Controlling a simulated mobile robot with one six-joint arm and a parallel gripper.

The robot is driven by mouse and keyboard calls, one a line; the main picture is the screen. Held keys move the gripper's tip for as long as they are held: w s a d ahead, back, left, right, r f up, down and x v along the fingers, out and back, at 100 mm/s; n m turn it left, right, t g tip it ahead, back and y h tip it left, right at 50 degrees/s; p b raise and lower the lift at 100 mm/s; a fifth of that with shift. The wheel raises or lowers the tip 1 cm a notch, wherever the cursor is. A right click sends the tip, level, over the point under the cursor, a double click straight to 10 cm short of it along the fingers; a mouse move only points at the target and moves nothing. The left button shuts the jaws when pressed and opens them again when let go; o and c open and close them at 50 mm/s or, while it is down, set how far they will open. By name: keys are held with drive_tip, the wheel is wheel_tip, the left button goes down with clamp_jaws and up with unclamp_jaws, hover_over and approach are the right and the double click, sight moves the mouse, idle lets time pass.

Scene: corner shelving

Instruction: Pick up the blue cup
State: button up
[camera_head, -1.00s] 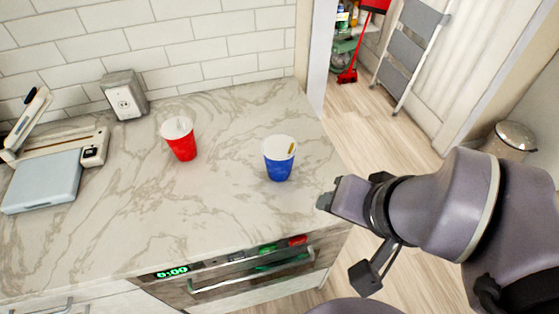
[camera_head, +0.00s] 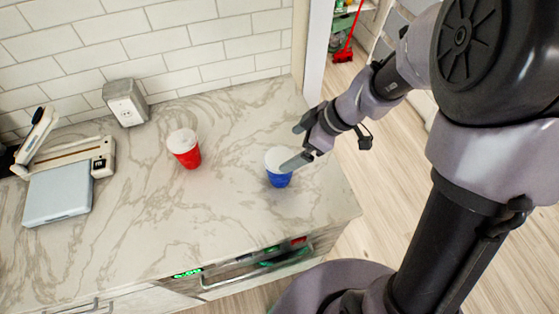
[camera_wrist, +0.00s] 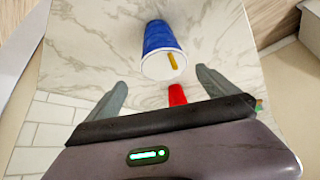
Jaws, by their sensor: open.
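The blue cup (camera_head: 278,178) stands upright on the marble counter, with a white rim and inside. In the wrist view the blue cup (camera_wrist: 160,38) lies ahead of the fingertips, roughly midway between them, with a yellow-brown mark inside it. My gripper (camera_head: 297,144) is open and empty. In the head view one finger overlaps the cup's upper right edge; I cannot tell if it touches. In the wrist view my gripper (camera_wrist: 162,82) has its fingers spread, with a gap to the cup.
A red cup (camera_head: 186,152) stands to the left on the counter (camera_head: 230,220). It also shows in the wrist view (camera_wrist: 177,95). The tiled wall (camera_head: 200,45) bounds the back.

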sight(280, 159)
drive_tip(key=x, duration=0.2)
drive_tip(key=b+x, duration=0.1)
drive_tip(key=x, duration=0.1)
drive_tip(key=s+x, duration=0.1)
drive_tip(key=x, duration=0.2)
drive_tip(key=shift+d+f, duration=0.15)
drive_tip(key=shift+w+f, duration=0.1)
drive_tip(key=shift+f, duration=0.1)
drive_tip(key=shift+r, duration=0.1)
drive_tip(key=c, duration=1.8)
